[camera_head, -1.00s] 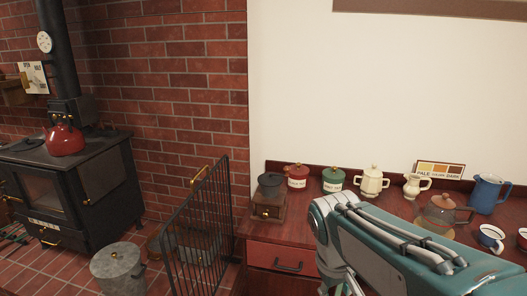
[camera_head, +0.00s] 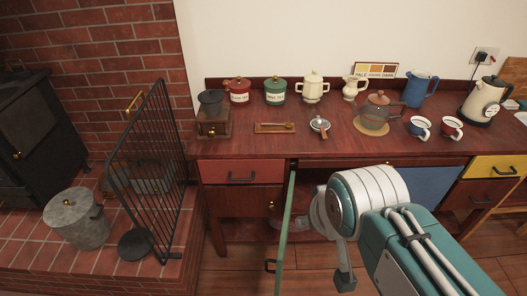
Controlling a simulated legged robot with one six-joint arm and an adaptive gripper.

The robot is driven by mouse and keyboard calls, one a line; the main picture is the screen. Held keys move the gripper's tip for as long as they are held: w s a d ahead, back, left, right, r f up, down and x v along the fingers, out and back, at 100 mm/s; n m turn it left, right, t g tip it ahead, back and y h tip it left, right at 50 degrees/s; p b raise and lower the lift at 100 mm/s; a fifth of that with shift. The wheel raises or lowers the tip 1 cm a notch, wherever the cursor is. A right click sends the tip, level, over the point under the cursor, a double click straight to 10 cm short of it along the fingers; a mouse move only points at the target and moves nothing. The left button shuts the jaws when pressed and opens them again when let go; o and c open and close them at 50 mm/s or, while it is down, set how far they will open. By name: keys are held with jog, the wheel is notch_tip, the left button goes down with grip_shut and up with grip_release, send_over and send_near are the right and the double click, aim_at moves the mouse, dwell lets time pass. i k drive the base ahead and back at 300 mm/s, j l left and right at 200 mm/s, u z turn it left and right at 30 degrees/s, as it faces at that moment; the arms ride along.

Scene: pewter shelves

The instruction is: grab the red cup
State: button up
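The red cup (camera_head: 450,129) stands upright on the dark red wooden counter (camera_head: 340,150), toward its right part. It has a pale rim and a dark inside. A blue cup (camera_head: 419,127) stands just to its left, apart from it. My arm reaches in from the lower right, in front of the counter and below the cups. Nothing covers the red cup.
A glass teapot (camera_head: 376,113), a blue jug (camera_head: 418,90) and a cream kettle (camera_head: 486,101) stand near the cups. A green upright panel edge (camera_head: 286,235) rises before the counter, left of my arm. A black fire guard (camera_head: 150,170) stands at left.

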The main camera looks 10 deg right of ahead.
aim_at(452, 131)
jog(key=i+j+z, duration=0.1)
jog(key=j+z, duration=0.75)
jog(key=i+l+u, duration=0.25)
jog(key=l, duration=0.7)
jog(key=i+l+u, duration=0.25)
jog(key=l, duration=0.75)
jog(key=i+l+u, duration=0.25)
jog(key=l, duration=0.8)
jog(key=l+u, duration=0.25)
jog(key=l, duration=0.75)
